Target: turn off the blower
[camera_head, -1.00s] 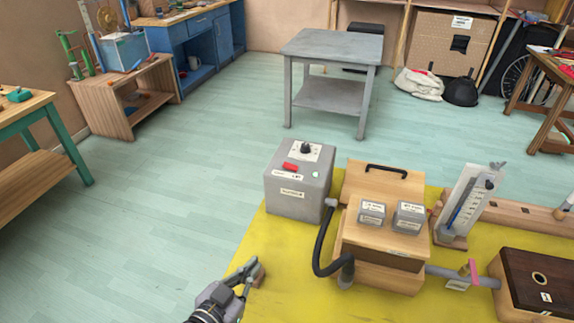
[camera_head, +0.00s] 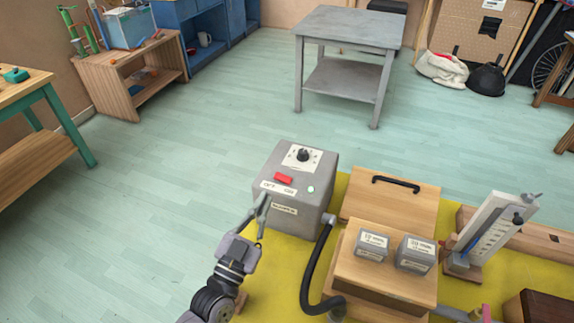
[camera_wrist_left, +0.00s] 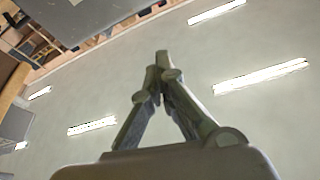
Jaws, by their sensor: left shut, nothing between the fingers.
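The blower is a grey box (camera_head: 308,207) on the yellow tabletop in the head view. Its top has a red switch (camera_head: 283,179), a black knob (camera_head: 302,155) on a white dial plate and a small pale green light (camera_head: 310,189). My left gripper (camera_head: 264,202) is shut and empty, with its fingertips pointing up by the box's front left edge, just below the red switch. I cannot tell whether the fingers touch the box. The left wrist view shows the closed fingers (camera_wrist_left: 162,62) against the ceiling; the switch does not show there. My right gripper is not in view.
A black hose (camera_head: 315,265) runs from the blower to a wooden chest (camera_head: 390,275) carrying two grey weights (camera_head: 415,254). A tilted gauge (camera_head: 492,232) stands to the right. Open floor lies left of the yellow table, and a grey table (camera_head: 348,27) stands behind.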

